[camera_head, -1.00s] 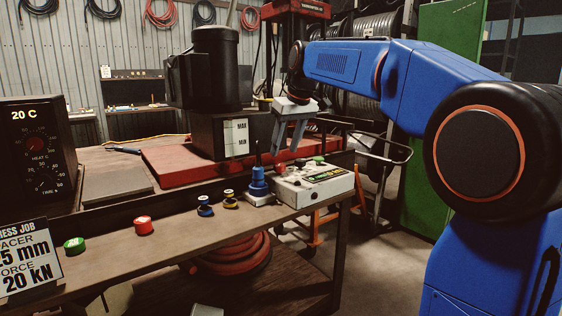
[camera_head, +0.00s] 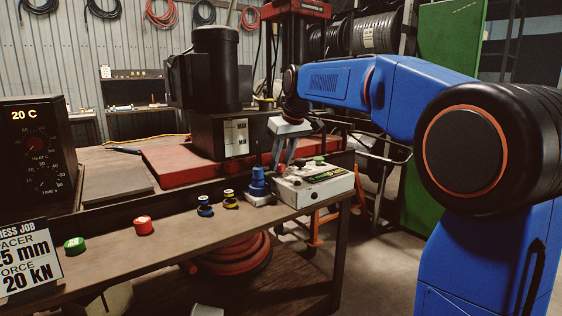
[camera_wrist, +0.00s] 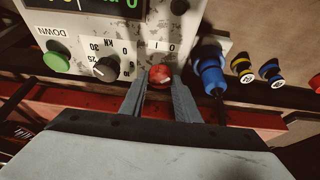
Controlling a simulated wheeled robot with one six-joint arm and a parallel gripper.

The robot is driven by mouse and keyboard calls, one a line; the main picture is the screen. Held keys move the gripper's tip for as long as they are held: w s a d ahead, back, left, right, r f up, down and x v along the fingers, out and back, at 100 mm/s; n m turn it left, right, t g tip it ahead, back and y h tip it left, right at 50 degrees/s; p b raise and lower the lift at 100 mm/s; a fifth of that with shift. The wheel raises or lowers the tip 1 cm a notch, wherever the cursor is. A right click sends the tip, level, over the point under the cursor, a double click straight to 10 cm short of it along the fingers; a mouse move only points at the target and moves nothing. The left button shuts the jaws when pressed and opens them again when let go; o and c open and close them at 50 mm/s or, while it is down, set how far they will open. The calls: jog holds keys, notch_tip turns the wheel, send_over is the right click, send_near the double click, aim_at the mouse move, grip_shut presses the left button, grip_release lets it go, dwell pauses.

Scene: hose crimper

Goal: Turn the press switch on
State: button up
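The white press control box (camera_head: 318,186) sits at the right end of the bench. In the wrist view its panel (camera_wrist: 110,48) appears upside down, with a green DOWN button (camera_wrist: 57,56), a black kN knob (camera_wrist: 106,68) and a red round switch knob (camera_wrist: 160,75) beside small 0 and I marks. My gripper (camera_wrist: 160,86) is open, pointing down at the panel's edge, one finger on each side of the red knob. Whether the fingers touch it, and which mark it is set to, I cannot tell. In the head view my gripper (camera_head: 282,162) is just above the box's left side.
A blue plug-like part (camera_head: 258,184) stands immediately left of the box, close to my fingers. Small blue and yellow fittings (camera_head: 230,198) lie further left. The red press base (camera_head: 190,163) is behind. A red cap (camera_head: 143,226) and green cap (camera_head: 74,245) lie along the bench front.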

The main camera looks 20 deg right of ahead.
dwell(0.3)
jog(key=m, duration=0.2)
jog(key=m+h, duration=0.1)
jog(key=m, duration=0.1)
jog(key=shift+a+h, duration=0.2)
jog(key=shift+h, duration=0.1)
jog(key=m, duration=0.2)
jog(key=m+h, duration=0.1)
jog(key=m, duration=0.1)
jog(key=shift+a+h, duration=0.15)
jog(key=shift+h, duration=0.15)
jog(key=m+h, duration=0.1)
jog(key=m, duration=0.2)
jog(key=m+g, duration=0.1)
jog(key=m, duration=0.1)
jog(key=shift+w+a+m+h, duration=0.1)
jog(key=shift+w+m+h, duration=0.05)
jog(key=shift+m+h, duration=0.25)
jog(key=shift+m+g+h, duration=0.4)
jog(key=shift+m+g, duration=0.5)
jog(key=shift+m, duration=1.1)
jog(key=o, duration=1)
